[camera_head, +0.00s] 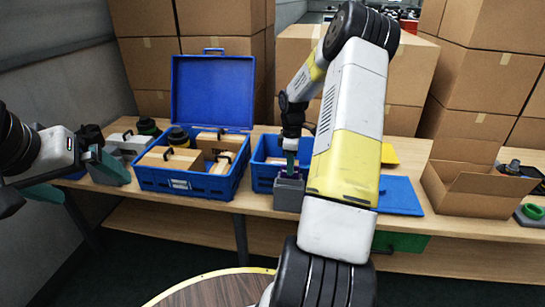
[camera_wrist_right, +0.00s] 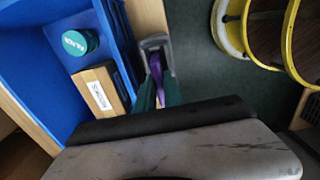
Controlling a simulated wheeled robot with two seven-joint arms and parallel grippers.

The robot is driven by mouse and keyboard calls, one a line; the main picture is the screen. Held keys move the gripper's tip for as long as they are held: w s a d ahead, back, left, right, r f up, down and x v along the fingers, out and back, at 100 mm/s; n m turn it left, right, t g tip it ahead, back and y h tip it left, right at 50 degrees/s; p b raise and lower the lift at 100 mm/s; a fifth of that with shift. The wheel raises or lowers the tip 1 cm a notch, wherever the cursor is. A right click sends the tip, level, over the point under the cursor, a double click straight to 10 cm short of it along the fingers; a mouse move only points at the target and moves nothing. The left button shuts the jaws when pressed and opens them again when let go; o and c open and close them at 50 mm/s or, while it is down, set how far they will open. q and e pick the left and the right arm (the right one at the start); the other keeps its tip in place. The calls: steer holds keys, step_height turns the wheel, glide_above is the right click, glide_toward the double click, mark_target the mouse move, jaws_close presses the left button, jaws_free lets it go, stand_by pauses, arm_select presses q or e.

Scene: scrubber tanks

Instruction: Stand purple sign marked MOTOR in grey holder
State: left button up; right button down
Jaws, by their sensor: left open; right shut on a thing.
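The grey holder (camera_head: 289,195) stands at the front edge of the table, in front of the smaller blue crate. My right gripper (camera_head: 291,163) is above it, pointing down, shut on the purple sign (camera_wrist_right: 156,68). In the right wrist view the sign's far end is at the opening of the grey holder (camera_wrist_right: 154,40); how deep it sits I cannot tell. The sign's lettering is hidden. The green fingers of my right gripper (camera_wrist_right: 158,92) are on both sides of the sign. My left gripper (camera_head: 75,178) is open and empty at the far left.
A blue crate with raised lid (camera_head: 213,92) holds wooden boxes. The smaller blue crate (camera_head: 263,172) is behind the holder and holds a green-capped item (camera_wrist_right: 77,42) and a labelled box (camera_wrist_right: 99,92). An open cardboard box (camera_head: 470,195) stands right. A round yellow-rimmed table (camera_head: 205,290) is in front.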

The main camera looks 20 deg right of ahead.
steer(key=shift+f, duration=0.6)
stand_by(0.8)
steer(key=c, duration=0.5)
jaws_free()
steer(key=shift+r, duration=0.15)
stand_by(0.5)
steer(key=shift+r, duration=3.4)
